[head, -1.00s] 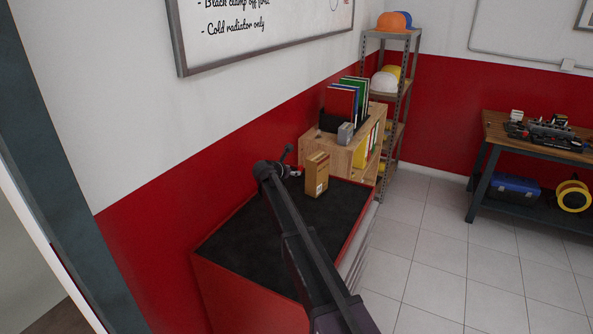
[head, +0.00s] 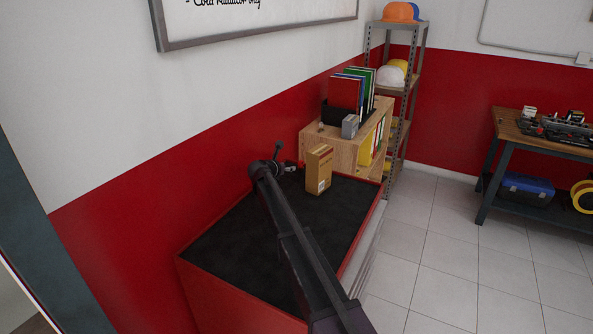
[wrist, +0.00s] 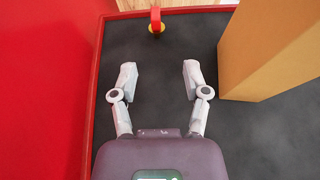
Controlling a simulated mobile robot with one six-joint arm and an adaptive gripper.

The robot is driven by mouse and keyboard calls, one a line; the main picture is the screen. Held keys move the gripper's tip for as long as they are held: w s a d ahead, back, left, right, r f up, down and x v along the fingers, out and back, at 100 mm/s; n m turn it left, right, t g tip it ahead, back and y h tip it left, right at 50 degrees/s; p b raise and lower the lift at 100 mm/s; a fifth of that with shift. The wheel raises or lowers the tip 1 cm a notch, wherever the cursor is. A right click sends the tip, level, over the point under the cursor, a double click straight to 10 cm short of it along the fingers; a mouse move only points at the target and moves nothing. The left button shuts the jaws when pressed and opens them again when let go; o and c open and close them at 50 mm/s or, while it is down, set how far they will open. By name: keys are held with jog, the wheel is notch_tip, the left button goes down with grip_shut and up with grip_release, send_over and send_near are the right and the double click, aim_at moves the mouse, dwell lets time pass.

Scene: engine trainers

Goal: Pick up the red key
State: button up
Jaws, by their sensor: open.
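The red key (wrist: 155,18) shows at the top of the wrist view, upright above a small yellow round piece (wrist: 156,31), near the far edge of the dark cabinet top. My gripper (wrist: 160,76) is open and empty, its two fingers apart. The key lies beyond the fingertips, roughly in line with the gap between them, and is not touched. In the head view my gripper is small and partly hidden behind my arm, and I cannot make out the key clearly there.
A tan box (head: 319,170) stands close to the right of my gripper; it also fills the wrist view's right side (wrist: 270,50). The red cabinet's dark top (head: 225,245) is otherwise clear. A red wall is at left. A wooden shelf unit (head: 343,150) with folders stands behind.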

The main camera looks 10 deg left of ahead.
aim_at(299, 164)
jog(key=shift+w+f, duration=0.1)
jog(key=shift+f, duration=0.1)
jog(key=shift+r, duration=0.15)
jog(key=shift+a, duration=0.1)
jog(key=shift+w+d+f+b, duration=0.2)
jog(key=shift+w+f+b, duration=0.15)
jog(key=shift+w, duration=0.15)
jog(key=b+x, duration=0.2)
jog(key=x, duration=0.4)
jog(key=shift+w+d+f, duration=0.15)
jog(key=shift+w, duration=0.15)
jog(key=shift+w+d, duration=0.15)
jog(key=shift+w, duration=0.05)
jog(key=shift+b+x, duration=1.15)
jog(key=shift+x, duration=1.45)
jog(key=shift+w, duration=0.15)
